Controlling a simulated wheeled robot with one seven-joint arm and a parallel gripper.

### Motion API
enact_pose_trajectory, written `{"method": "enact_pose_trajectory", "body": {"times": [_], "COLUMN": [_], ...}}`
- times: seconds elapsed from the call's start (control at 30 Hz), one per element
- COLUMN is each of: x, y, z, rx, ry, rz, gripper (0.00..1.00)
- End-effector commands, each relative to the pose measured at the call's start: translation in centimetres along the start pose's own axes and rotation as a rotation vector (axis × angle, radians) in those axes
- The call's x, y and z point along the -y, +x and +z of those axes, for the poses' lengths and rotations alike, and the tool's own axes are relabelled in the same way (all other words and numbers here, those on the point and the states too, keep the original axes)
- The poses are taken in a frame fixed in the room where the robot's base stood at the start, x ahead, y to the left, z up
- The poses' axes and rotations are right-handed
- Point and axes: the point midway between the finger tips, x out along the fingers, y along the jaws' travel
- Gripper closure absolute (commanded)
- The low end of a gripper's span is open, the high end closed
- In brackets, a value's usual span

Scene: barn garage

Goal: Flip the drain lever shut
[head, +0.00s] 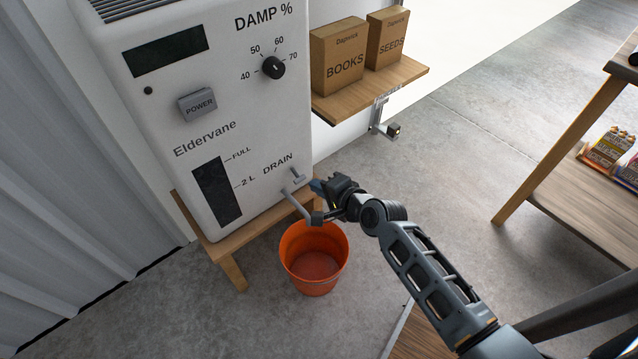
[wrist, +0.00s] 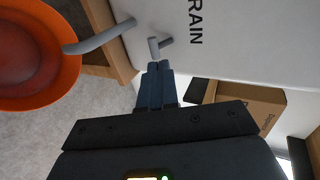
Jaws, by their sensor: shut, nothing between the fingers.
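The white Eldervane dehumidifier (head: 180,80) has a short grey drain lever (head: 297,175) beside the word DRAIN. A grey spout (head: 297,205) sticks out below and left of it, above an orange bucket (head: 314,262) on the floor. My gripper (head: 317,186) is shut and empty, just right of the lever. In the wrist view, the shut fingertips (wrist: 158,68) lie right by the end of the lever (wrist: 158,46); I cannot tell whether they touch. The spout (wrist: 100,38) and bucket (wrist: 70,70) are at left there.
The dehumidifier stands on a wooden stand (head: 232,240). A wooden wall shelf (head: 385,90) with the BOOKS box (head: 338,58) and SEEDS box (head: 388,38) is to the right. A wooden shelf unit (head: 575,185) is at far right. The floor between is clear.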

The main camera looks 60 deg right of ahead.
Motion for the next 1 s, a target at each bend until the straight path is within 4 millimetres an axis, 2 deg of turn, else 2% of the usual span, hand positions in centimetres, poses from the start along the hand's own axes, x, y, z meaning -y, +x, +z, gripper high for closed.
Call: {"method": "enact_pose_trajectory", "body": {"times": [0.6, 0.8, 1.0], "x": [-2.7, -3.1, -3.1], "y": [-8.2, -9.3, -9.3], "z": [0.0, 0.0, 0.0], "rx": [0.000, 0.001, 0.000], "ry": [0.000, 0.000, 0.000], "rz": [0.003, 0.002, 0.001], "gripper": [1.00, 1.00, 1.00]}}
